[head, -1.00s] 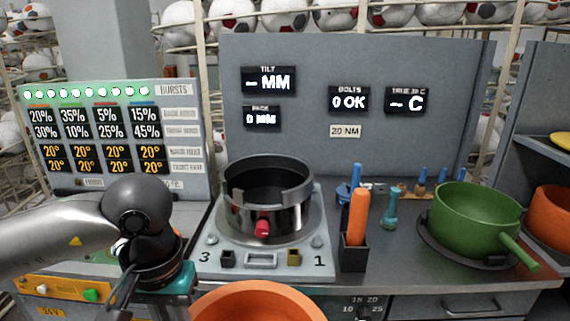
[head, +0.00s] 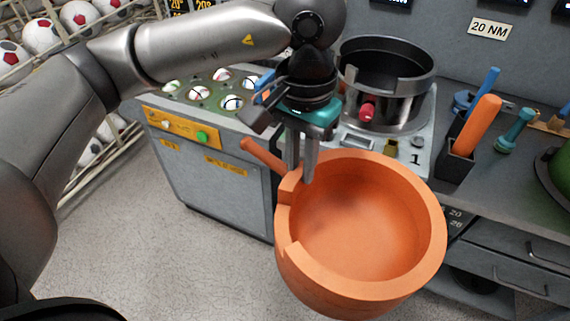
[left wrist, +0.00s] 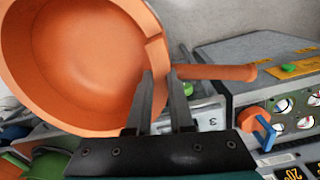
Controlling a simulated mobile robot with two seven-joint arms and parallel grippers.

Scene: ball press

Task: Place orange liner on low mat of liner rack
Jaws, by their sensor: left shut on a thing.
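The orange liner (head: 432,225) is a thick-walled bowl with a notched rim and a stub handle (head: 264,154). It hangs clear above the floor in front of the bench, opening toward the head camera. My left gripper (head: 304,165) is shut on its wall beside the rim notch, near the handle. In the left wrist view the liner (left wrist: 75,65) fills the upper left, and the fingers of my left gripper (left wrist: 162,95) meet its edge. The liner rack and its low mat are not in view now. My right gripper is not in view.
The press pot (head: 385,75) with a red knob stands on the bench behind the liner. An orange-handled tool in a dark holder (head: 457,160) and a green liner (head: 558,185) are to the right. A grey cabinet (head: 225,175) stands left. The floor (head: 150,240) is clear.

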